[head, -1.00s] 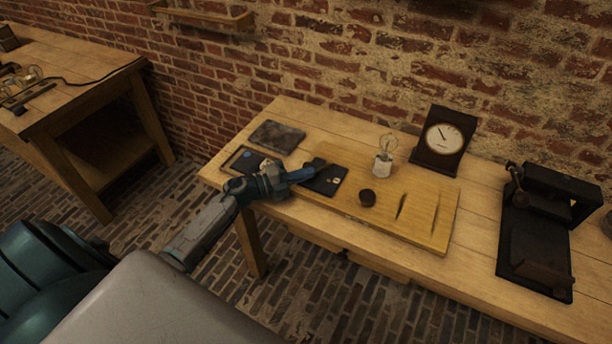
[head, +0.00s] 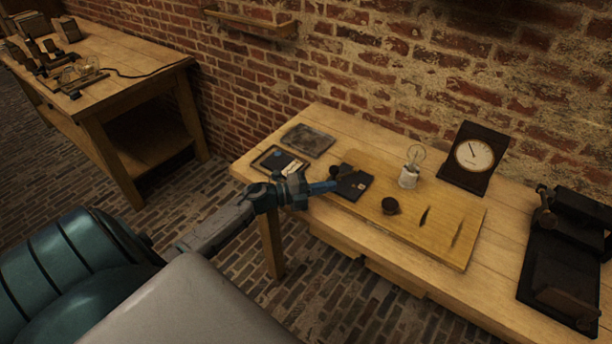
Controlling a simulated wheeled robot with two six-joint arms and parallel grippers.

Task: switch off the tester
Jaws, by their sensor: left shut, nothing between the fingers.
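The tester appears to be the wooden board (head: 440,228) on the bench, carrying a clear bulb (head: 415,157) in a white socket, a dark round knob (head: 390,206) and two dark slots. At its left end is a dark plate (head: 352,185) with a small dark lever or knob (head: 345,170) at its upper left; its on or off position is too small to tell. A dial gauge (head: 474,155) in a dark case stands behind the board. My left gripper (head: 334,185) is shut and empty, at the plate's left edge; I cannot tell whether it touches. My right gripper is out of view.
A dark slab (head: 308,140) and a framed dark tray (head: 279,161) lie at the bench's left end. A black device (head: 566,255) stands at the right. Another table (head: 130,75) with small parts is at the far left. A brick wall is behind.

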